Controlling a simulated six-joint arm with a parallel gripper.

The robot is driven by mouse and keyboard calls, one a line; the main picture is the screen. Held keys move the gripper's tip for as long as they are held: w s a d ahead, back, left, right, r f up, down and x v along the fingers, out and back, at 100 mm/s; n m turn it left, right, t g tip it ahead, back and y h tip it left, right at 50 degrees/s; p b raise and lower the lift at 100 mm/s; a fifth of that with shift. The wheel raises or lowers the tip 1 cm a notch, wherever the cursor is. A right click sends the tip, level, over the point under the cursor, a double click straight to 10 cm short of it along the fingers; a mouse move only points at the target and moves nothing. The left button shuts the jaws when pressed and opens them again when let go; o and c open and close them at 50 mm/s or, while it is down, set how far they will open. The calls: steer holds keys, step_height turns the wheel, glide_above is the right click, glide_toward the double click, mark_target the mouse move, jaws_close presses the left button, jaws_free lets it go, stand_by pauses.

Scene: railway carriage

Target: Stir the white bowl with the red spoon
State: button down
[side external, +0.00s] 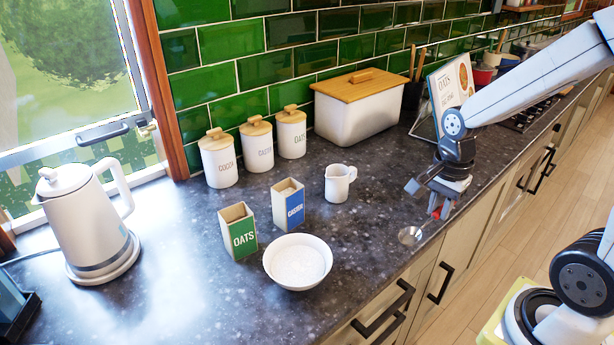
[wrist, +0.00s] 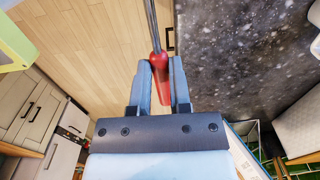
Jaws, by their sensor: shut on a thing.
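The white bowl (side external: 298,287) stands upright on the dark worktop and holds something pale, level below its rim. My gripper (side external: 440,207) is to the right of the bowl and above it, near the worktop's front edge. It is shut on the red handle of the red spoon (wrist: 159,68). In the wrist view, my gripper (wrist: 161,75) has one finger on each side of the handle, and the metal shaft runs up out of the picture. In the side view the spoon's metal head (side external: 410,236) shows apart from the bowl. The bowl is not in the wrist view.
A green oats box (side external: 238,232) and a blue box (side external: 288,205) stand just behind the bowl. A white jug (side external: 340,183) is behind right. A white kettle (side external: 88,222) stands far left. The worktop between bowl and spoon is clear.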

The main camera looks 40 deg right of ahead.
steer(key=shift+w+a, duration=0.1)
steer(key=w+a+r+n+h, duration=0.1)
steer(key=w+a+r+h, duration=0.3)
steer(key=w+a+h, duration=0.7)
steer(key=w+a+r+h, duration=0.2)
steer(key=a, duration=0.4)
steer(key=w+a+r+n+t+h, duration=0.1)
steer(key=w+a+h, duration=0.1)
steer(key=a, duration=0.3)
steer(key=shift+w+a+r+t, duration=0.3)
steer(key=shift+a+r, duration=0.05)
steer(key=shift+a, duration=0.05)
steer(key=shift+f, duration=0.25)
